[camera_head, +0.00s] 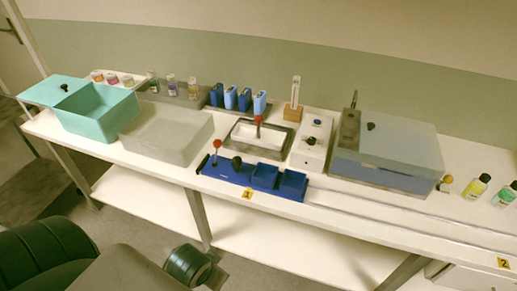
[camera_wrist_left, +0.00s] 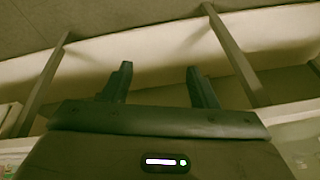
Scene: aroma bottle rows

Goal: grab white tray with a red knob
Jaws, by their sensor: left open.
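The white tray (camera_head: 253,142) sits in a dark-rimmed grey frame near the middle of the table in the head view. A red knob (camera_head: 258,119) on a short stem stands at its back edge. My left gripper (camera_wrist_left: 161,78) shows in the left wrist view with its two dark fingers apart and nothing between them. Beyond the fingers is a pale surface between table legs, and the tray is not in that view. In the head view, parts of my arm are at the lower left, in front of the table. My right gripper is in neither view.
A blue device (camera_head: 250,176) with a red-ball lever (camera_head: 217,144) and a black knob stands in front of the tray. A grey box (camera_head: 168,133) is left of it, a white switch unit (camera_head: 311,140) right. Blue bottles (camera_head: 238,98) stand behind. A lidded grey-blue box (camera_head: 385,157) is farther right.

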